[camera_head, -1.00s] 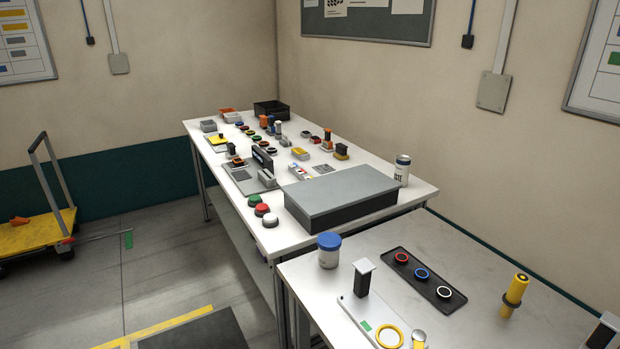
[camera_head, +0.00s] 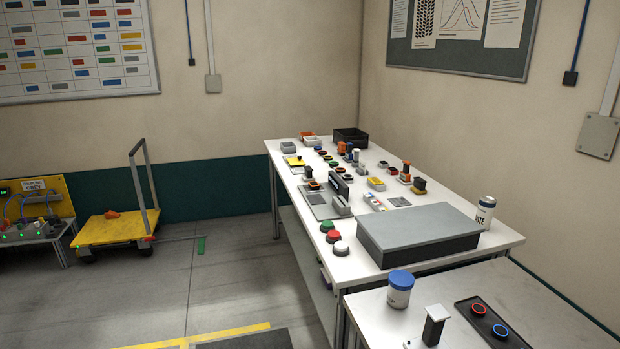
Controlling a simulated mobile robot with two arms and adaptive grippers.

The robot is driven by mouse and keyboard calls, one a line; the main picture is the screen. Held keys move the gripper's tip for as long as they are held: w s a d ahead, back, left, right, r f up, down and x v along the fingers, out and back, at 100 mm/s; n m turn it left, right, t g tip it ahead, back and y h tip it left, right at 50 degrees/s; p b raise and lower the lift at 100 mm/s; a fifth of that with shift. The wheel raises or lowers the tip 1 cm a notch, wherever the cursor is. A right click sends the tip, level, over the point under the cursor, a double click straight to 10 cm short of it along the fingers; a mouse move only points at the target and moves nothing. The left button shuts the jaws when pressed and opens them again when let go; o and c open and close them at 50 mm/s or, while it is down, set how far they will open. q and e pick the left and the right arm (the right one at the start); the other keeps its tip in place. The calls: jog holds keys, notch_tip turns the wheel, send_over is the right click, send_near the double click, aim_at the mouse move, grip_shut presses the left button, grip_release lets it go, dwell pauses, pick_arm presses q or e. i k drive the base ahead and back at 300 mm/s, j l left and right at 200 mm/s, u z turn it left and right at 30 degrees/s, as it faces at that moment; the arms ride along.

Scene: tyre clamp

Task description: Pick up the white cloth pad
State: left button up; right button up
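I cannot make out a white cloth pad for certain in the head view. The long white table (camera_head: 300,228) stands along the right wall and carries many small parts, too small to tell apart at this distance. Neither of my grippers shows in the head view.
A large grey box (camera_head: 418,232) lies on the table's near end, beside a white can (camera_head: 484,213). A nearer table holds a blue-lidded jar (camera_head: 399,290) and a dark tray (camera_head: 492,325). A yellow cart (camera_head: 108,229) stands left.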

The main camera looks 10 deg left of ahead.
aim_at(308, 177)
jog(key=u, duration=0.8)
jog(key=i+j+u, duration=0.1)
jog(key=i+u, duration=0.35)
jog(key=i, duration=4.1)
jog(key=i+j+z, duration=0.1)
jog(key=i+z, duration=0.35)
jog(key=i+j+z, duration=0.3)
jog(key=i+z, duration=0.2)
